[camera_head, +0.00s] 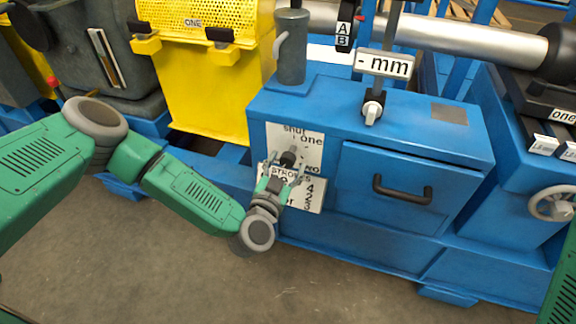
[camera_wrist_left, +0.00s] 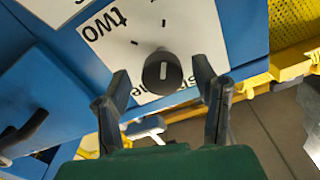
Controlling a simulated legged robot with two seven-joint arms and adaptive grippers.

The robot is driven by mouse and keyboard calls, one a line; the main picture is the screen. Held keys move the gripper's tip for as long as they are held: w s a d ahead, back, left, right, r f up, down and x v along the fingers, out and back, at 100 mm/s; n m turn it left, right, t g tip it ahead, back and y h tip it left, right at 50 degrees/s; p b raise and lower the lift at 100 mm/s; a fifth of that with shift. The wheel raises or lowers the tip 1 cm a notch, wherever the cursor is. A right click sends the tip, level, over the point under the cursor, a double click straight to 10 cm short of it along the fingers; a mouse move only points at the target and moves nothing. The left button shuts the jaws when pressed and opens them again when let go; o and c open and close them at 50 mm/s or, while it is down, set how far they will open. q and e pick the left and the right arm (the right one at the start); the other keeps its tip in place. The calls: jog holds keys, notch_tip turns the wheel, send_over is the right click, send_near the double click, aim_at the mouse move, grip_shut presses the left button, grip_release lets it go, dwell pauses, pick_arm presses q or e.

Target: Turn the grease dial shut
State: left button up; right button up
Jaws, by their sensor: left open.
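The grease dial (camera_head: 288,158) is a dark knob on a white label plate (camera_head: 309,143) on the blue cabinet's front. In the left wrist view the dial (camera_wrist_left: 162,74) is a black round knob with a white pointer line, and "two" shows at upper left. My left gripper (camera_head: 283,174) is right in front of the dial. In the left wrist view my left gripper (camera_wrist_left: 162,82) is open, one finger on each side of the knob, with gaps showing. My right gripper is out of view.
A drawer with a black handle (camera_head: 402,190) is right of the dial. A second white label plate (camera_head: 315,195) sits below it, partly covered by my gripper. A switch (camera_head: 372,109) and a "- mm" sign (camera_head: 384,65) stand on the cabinet top. A yellow guard (camera_head: 205,90) is at left.

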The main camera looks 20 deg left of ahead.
pick_arm(q)
jog(key=shift+w+a, duration=0.1)
jog(key=shift+w, duration=0.45)
jog(key=c, duration=1.1)
jog(key=shift+c, duration=0.2)
